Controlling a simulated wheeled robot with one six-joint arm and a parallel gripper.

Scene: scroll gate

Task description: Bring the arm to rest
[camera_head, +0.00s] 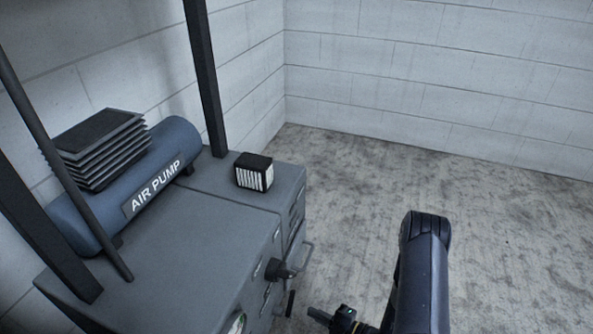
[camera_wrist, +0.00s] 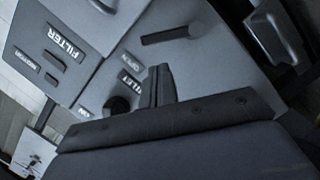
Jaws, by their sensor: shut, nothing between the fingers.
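My gripper (camera_head: 314,313) is at the bottom of the head view, just right of the grey cabinet's (camera_head: 190,235) front side. My arm rises at its right. In the wrist view the fingers (camera_wrist: 159,82) are together and empty, pointing at a grey panel (camera_wrist: 120,50) with labels, one reading FILTER. A dark round knob (camera_wrist: 116,106) is left of the fingers and a dark slot or bar (camera_wrist: 171,36) lies beyond them. I cannot tell how far the fingertips are from the panel.
A blue air pump (camera_head: 150,185) and a small black ribbed block (camera_head: 254,171) sit on the cabinet. A black knob (camera_head: 277,270) and a handle (camera_head: 301,262) stick out of its front. Dark posts (camera_head: 205,75) rise from it. The concrete floor (camera_head: 500,230) at right is clear.

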